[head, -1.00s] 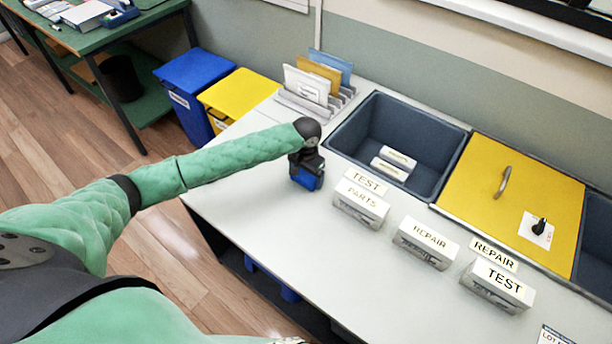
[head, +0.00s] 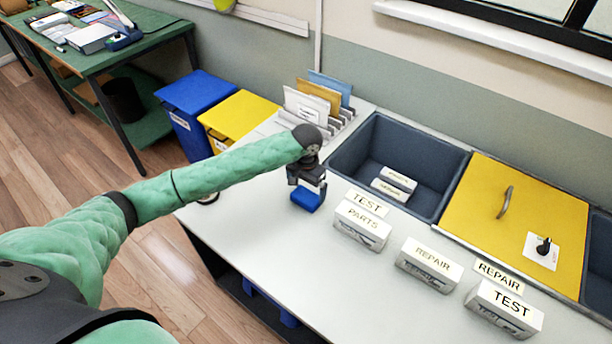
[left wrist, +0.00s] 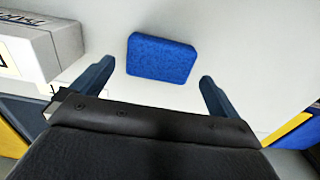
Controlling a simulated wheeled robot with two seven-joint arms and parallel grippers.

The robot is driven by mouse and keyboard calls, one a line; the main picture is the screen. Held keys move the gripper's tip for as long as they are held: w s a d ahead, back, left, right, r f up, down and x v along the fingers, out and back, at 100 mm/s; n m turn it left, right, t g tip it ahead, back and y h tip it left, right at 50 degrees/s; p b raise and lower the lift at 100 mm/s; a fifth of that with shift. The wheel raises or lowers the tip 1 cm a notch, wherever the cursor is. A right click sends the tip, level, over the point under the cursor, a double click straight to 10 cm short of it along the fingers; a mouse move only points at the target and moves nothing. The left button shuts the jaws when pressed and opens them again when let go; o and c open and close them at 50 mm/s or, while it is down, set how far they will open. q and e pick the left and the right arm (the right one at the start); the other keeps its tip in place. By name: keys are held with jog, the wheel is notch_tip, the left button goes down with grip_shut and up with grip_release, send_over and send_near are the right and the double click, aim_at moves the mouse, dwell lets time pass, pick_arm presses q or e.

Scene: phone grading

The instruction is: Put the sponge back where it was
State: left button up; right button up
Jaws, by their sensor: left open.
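The sponge (head: 306,200) is a small blue block on the light grey worktop, near its left end, just below my left gripper (head: 309,181). In the left wrist view the sponge (left wrist: 162,58) lies flat, just beyond and between the two spread fingertips. My left gripper (left wrist: 158,78) is open and empty, with bare worktop showing between each finger and the sponge. The arm and gripper hide the worktop behind them in the head view. My right gripper is not in view.
A file rack (head: 310,110) and a dark sunken bin (head: 365,140) with two labelled boxes lie behind. Labelled white boxes, including the PARTS box (head: 362,228), stand to the right. A yellow lid (head: 515,205) lies farther right.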

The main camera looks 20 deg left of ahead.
aim_at(306, 196)
pick_arm(q)
notch_tip(306, 196, up, 7)
jog(key=b, duration=0.1)
jog(key=shift+r+b, duration=0.2)
jog(key=shift+b, duration=0.2)
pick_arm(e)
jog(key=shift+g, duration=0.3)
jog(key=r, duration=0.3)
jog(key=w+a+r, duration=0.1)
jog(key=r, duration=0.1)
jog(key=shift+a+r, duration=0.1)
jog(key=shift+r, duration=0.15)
pick_arm(q)
jog(key=shift+s+f, duration=0.1)
